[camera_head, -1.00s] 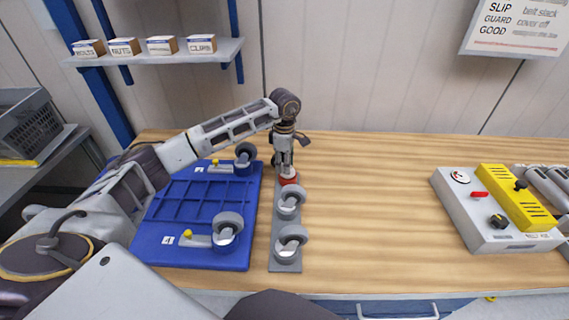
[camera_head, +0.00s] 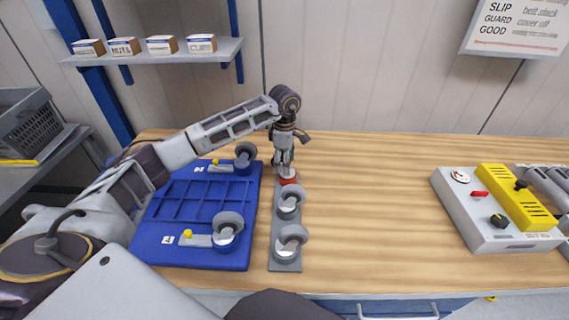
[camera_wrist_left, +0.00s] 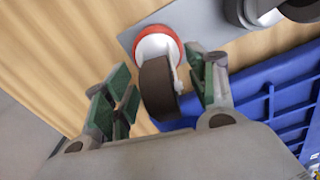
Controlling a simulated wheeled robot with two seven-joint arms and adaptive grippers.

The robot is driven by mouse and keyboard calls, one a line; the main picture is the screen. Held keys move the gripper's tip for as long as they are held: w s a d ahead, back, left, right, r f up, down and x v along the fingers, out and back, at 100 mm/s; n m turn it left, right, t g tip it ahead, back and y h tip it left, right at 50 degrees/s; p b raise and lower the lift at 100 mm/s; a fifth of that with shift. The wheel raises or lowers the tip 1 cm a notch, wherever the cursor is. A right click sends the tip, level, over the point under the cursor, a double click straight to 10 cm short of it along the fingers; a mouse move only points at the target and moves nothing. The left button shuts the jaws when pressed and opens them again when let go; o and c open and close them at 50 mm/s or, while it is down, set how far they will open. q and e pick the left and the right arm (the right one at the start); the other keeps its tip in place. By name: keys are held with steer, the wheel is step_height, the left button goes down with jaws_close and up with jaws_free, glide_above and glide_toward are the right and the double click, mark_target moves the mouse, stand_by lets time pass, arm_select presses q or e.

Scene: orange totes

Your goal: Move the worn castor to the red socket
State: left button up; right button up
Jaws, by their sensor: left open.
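The castor with a dark brown wheel (camera_wrist_left: 158,88), which looks like the worn one, has its pale mount in the red socket (camera_head: 288,180). The red socket's rim also shows in the left wrist view (camera_wrist_left: 170,31). My left gripper (camera_head: 285,164) is over this socket at the far end of the grey plate (camera_head: 285,266). In the left wrist view, its green-padded fingers (camera_wrist_left: 160,78) are open, one on each side of the brown wheel, with a visible gap. In the head view the gripper mostly hides this castor. My right gripper is not in view.
Two grey castors (camera_head: 289,204) (camera_head: 290,241) stand nearer on the plate. The blue tray (camera_head: 195,256), left of it, holds castors (camera_head: 244,157) (camera_head: 228,228) at its far and near right corners. A control box (camera_head: 480,215) stands at right; the table between is clear.

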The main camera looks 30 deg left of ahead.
arm_select(q)
step_height(320, 180, up, 11)
steer(key=shift+r, duration=0.1)
stand_by(0.5)
stand_by(1.0)
